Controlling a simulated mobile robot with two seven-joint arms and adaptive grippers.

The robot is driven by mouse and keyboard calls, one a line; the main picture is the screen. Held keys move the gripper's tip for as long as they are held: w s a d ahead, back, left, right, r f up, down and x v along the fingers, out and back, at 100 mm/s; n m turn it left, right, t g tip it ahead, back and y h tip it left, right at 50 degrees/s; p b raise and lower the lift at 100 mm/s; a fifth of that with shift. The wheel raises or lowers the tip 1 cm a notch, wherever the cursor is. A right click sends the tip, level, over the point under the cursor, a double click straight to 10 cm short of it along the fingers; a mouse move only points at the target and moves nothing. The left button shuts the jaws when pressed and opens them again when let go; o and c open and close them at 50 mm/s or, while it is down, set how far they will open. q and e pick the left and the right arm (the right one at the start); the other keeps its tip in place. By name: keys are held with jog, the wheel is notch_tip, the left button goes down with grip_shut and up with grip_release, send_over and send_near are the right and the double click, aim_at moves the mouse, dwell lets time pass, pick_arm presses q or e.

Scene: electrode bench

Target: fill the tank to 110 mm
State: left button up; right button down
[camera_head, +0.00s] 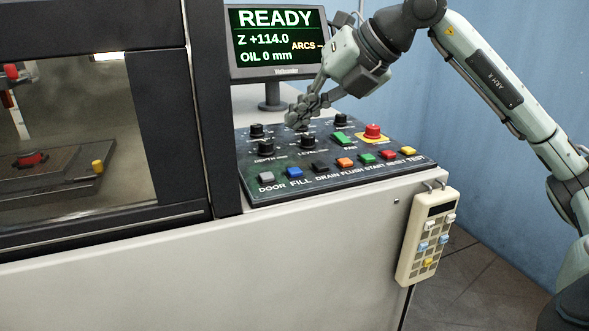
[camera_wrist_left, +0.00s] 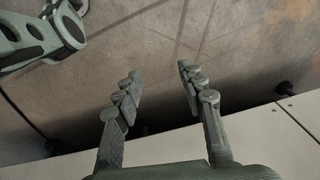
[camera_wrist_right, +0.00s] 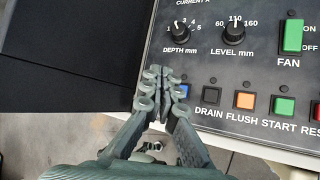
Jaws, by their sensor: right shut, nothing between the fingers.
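The control panel (camera_head: 350,185) carries a LEVEL knob (camera_head: 307,140). In the right wrist view the LEVEL knob (camera_wrist_right: 236,33) has its white mark up at 110. The blue FILL button (camera_head: 294,173) is partly covered by my right fingertips in the right wrist view (camera_wrist_right: 183,90). The tank area (camera_head: 110,150) shows behind the machine window, with no visible oil. My right gripper (camera_head: 298,118) is shut and empty, above the panel's knobs. My left gripper (camera_wrist_left: 159,74) is open and empty, seen only in the left wrist view.
Beside FILL are the DOOR button (camera_head: 266,177), DRAIN (camera_head: 320,167) and FLUSH (camera_head: 345,162). The DEPTH knob (camera_wrist_right: 180,32) is left of LEVEL. A red emergency button (camera_head: 373,131) and green FAN switch (camera_head: 342,138) stand behind. A pendant (camera_head: 427,238) hangs at the bench's right end.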

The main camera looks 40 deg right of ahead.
aim_at(299, 171)
jog(key=shift+f, duration=0.95)
jog(key=shift+f+b, duration=0.8)
jog(key=shift+b, duration=0.05)
notch_tip(299, 171, down, 2)
jog(key=shift+f+b, duration=0.15)
jog(key=shift+b, duration=1.05)
pick_arm(q)
jog(key=w+r, duration=0.4)
jog(key=r, duration=0.8)
jog(key=shift+d+t, duration=0.4)
pick_arm(e)
jog(key=shift+f, duration=0.2)
pick_arm(q)
jog(key=shift+f+b, duration=0.5)
jog(key=shift+b, duration=0.2)
pick_arm(e)
jog(key=shift+f, duration=0.45)
